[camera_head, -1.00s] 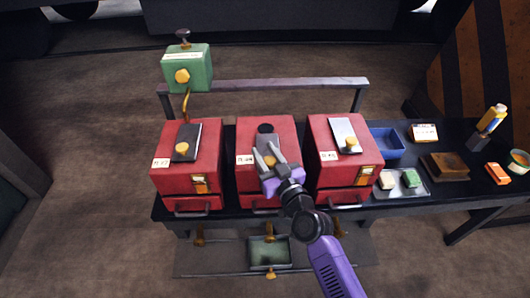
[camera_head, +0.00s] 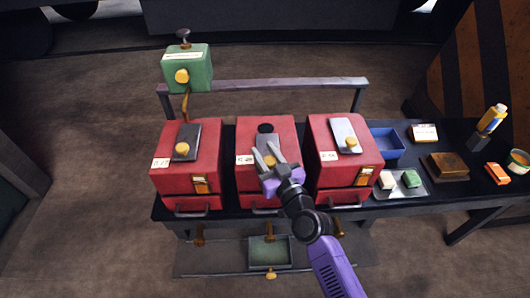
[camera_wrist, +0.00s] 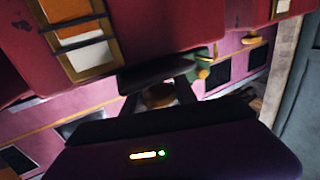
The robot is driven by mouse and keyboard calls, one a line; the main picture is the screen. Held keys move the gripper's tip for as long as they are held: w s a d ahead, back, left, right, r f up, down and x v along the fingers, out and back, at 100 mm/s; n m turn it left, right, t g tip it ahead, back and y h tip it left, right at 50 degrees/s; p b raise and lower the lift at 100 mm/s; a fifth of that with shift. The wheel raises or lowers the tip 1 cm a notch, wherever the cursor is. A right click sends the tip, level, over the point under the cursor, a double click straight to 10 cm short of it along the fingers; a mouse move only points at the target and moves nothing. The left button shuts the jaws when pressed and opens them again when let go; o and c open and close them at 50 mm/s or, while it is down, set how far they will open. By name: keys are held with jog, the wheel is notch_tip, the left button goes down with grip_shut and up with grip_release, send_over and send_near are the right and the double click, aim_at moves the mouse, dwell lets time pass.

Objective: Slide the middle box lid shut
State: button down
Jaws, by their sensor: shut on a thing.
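The middle red box (camera_head: 250,184) stands on the black bench between two similar boxes. A dark round opening (camera_head: 265,128) shows in its top toward the back. Its grey lid (camera_head: 267,141) lies just in front of that opening, mostly hidden by my gripper. My gripper (camera_head: 269,157) reaches in from the front and is shut on the lid's brass knob (camera_head: 270,160). In the wrist view the knob (camera_wrist: 159,96) sits between the two dark fingers, close to a dark plate edge.
The left box (camera_head: 205,170) has a dark lid and the right box (camera_head: 330,170) a pale lid, each with a brass knob. A green tank (camera_head: 187,68) and a metal rail (camera_head: 270,86) stand behind. A blue bin (camera_head: 386,143) sits to the right.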

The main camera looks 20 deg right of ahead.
aim_at(264, 142)
dwell(0.3)
jog(key=w+b, duration=0.1)
jog(key=w+d+b, duration=0.1)
jog(key=w+b, duration=0.3)
jog(key=shift+d+f, duration=0.25)
jog(key=shift+d, duration=0.1)
jog(key=shift+w+d+r+b, duration=0.15)
jog(key=shift+w+b, duration=0.25)
jog(key=shift+w, duration=0.25)
jog(key=shift+w+d+r, duration=0.1)
jog(key=shift+r, duration=0.05)
jog(key=c, duration=1)
grip_release()
jog(key=shift+w, duration=0.1)
jog(key=shift+c, duration=0.2)
jog(key=shift+s+d, duration=0.15)
jog(key=shift+s, duration=1.85)
jog(key=shift+s+d, duration=0.15)
jog(key=shift+s, duration=1.8)
